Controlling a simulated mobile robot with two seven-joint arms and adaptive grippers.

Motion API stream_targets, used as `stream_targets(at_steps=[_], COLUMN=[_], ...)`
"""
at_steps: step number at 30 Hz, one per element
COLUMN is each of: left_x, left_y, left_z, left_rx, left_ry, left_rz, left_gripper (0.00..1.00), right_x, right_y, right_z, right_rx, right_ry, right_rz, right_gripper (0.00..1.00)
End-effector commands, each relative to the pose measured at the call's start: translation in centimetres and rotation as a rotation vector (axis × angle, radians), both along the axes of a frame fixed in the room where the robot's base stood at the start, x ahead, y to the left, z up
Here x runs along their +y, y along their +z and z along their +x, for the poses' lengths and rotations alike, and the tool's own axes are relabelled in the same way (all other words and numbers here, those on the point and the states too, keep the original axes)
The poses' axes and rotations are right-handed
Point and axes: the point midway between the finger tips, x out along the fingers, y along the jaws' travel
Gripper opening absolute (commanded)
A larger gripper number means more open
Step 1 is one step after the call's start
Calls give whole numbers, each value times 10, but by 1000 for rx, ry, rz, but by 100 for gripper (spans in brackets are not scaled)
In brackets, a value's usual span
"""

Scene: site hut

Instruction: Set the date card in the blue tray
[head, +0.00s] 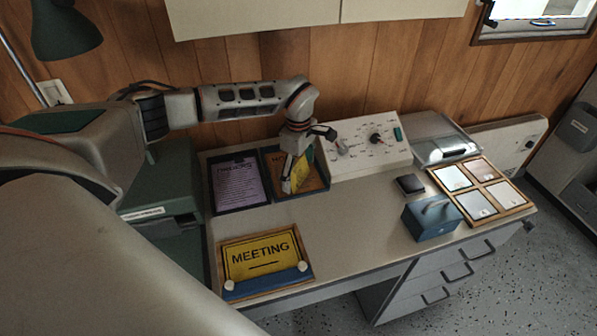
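My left gripper (289,186) points down over the right of two dark blue-grey trays (325,187) at the back left of the desk. A yellow piece (301,172) shows right beside its fingers; I cannot tell whether the fingers hold it or stand in front of it. An orange-brown card with partly hidden lettering (274,157) lies in that tray. The left dark tray (212,205) holds a purple sheet (238,184) with lines of text. A yellow card reading MEETING (262,253) rests at the front in a wooden frame with a blue ledge (268,284). My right gripper is out of view.
A sloped white control panel (365,160) stands behind, right of the gripper. A blue box with a handle (432,222), a small dark block (410,184) and a wooden frame of square tiles (463,209) occupy the right. The desk's middle is clear.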

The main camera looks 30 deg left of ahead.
Motion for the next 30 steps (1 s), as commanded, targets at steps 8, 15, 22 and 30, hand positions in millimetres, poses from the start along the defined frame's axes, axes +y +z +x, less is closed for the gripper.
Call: stream_targets(at_steps=[8, 15, 22, 30], left_x=[0, 1, 1, 1], left_y=[1, 26, 61, 75], left_z=[0, 1, 1, 0], left_rx=[0, -5, -4, 0], left_ry=[0, 0, 0, 1], left_rz=[0, 1, 1, 1], left_gripper=[89, 89, 89, 89], right_x=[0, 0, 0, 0], right_y=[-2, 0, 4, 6], right_z=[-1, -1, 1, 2], right_rx=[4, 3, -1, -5], right_ry=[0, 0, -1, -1], right_rz=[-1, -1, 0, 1], right_gripper=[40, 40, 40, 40])
